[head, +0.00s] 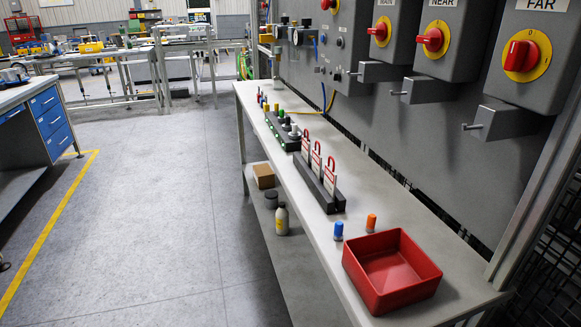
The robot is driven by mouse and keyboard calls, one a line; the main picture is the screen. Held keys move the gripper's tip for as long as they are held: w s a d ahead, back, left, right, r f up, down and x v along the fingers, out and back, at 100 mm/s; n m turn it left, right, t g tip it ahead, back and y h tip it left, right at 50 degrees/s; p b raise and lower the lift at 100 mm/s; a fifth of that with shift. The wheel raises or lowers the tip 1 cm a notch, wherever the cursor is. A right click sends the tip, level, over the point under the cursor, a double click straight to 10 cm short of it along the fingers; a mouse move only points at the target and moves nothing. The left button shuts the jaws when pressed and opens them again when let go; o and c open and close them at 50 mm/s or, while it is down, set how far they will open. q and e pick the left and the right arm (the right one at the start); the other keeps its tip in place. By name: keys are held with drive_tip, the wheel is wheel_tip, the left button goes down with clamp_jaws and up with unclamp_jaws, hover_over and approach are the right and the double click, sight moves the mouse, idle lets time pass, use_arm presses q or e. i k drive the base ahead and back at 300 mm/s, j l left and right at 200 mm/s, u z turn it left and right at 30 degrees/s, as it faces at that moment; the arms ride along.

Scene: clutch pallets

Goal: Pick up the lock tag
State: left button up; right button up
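Several lock tags with red loops and white bodies stand upright in a row in a black holder (322,195) on the narrow grey bench (290,205). I make out a near tag (330,178), a middle tag (316,160) and a far tag (305,147). The task's wording does not say which one is meant. Neither of my grippers is in the head view, so I cannot see whether they are open or shut.
A red tray (392,270) sits at the bench's near end, with a blue-capped item (338,231) and an orange-capped item (371,222) beside it. A wall panel with red-yellow rotary switches (524,55) rises behind. The floor (150,230) to the left is clear.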

sight(317, 166)
drive_tip(key=i+j+z, duration=0.15)
drive_tip(key=j+z, duration=0.35)
drive_tip(key=i+j+z, duration=0.1)
drive_tip(key=j+z, duration=0.85)
